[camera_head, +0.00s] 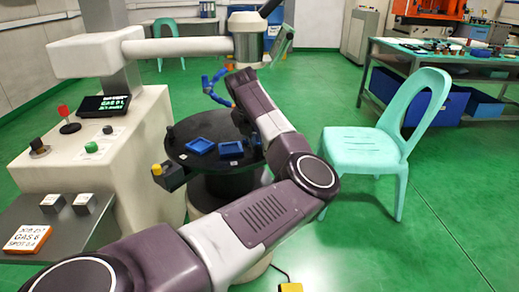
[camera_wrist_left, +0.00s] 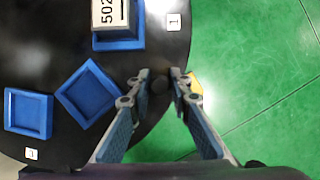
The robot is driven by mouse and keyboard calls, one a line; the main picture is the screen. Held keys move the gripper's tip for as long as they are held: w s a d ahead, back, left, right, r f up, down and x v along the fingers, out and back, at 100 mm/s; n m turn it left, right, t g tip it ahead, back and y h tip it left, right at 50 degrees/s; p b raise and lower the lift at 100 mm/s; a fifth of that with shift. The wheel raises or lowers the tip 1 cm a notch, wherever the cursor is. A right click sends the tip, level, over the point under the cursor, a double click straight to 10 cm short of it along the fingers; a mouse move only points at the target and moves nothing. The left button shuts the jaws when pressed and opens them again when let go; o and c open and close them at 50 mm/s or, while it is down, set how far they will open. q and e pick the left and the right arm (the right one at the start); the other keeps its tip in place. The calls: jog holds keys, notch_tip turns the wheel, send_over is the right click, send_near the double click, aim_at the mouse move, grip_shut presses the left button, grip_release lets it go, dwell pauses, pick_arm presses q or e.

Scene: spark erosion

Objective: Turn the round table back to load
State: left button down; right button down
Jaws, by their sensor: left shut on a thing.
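The round table (camera_head: 190,128) is a black disc on a dark pedestal beside the cream machine; it also fills the left of the left wrist view (camera_wrist_left: 70,145). It carries blue square trays (camera_wrist_left: 92,92). One tray at the top of the wrist view holds a pale block marked 502 (camera_wrist_left: 110,12). My left gripper (camera_wrist_left: 160,81) is at the disc's rim, its fingers closed on a dark round peg (camera_wrist_left: 159,84) there. In the head view my forearm hides the fingers and that part of the rim. My right gripper is not in view.
The cream machine console (camera_head: 100,160) stands left of the disc, its head and arm above. A yellow-topped black block (camera_head: 158,171) sits at the disc's near left. A mint chair (camera_head: 375,145) stands to the right. Green floor is free at lower right.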

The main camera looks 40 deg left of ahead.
pick_arm(q)
jog(key=shift+s, duration=0.15)
jog(key=c, duration=1.8)
grip_release()
jog(key=shift+a, duration=0.1)
jog(key=shift+o, duration=0.2)
jog(key=shift+r, duration=0.1)
jog(key=shift+s+r, duration=0.1)
jog(key=shift+r, duration=0.2)
jog(key=v, duration=1.1)
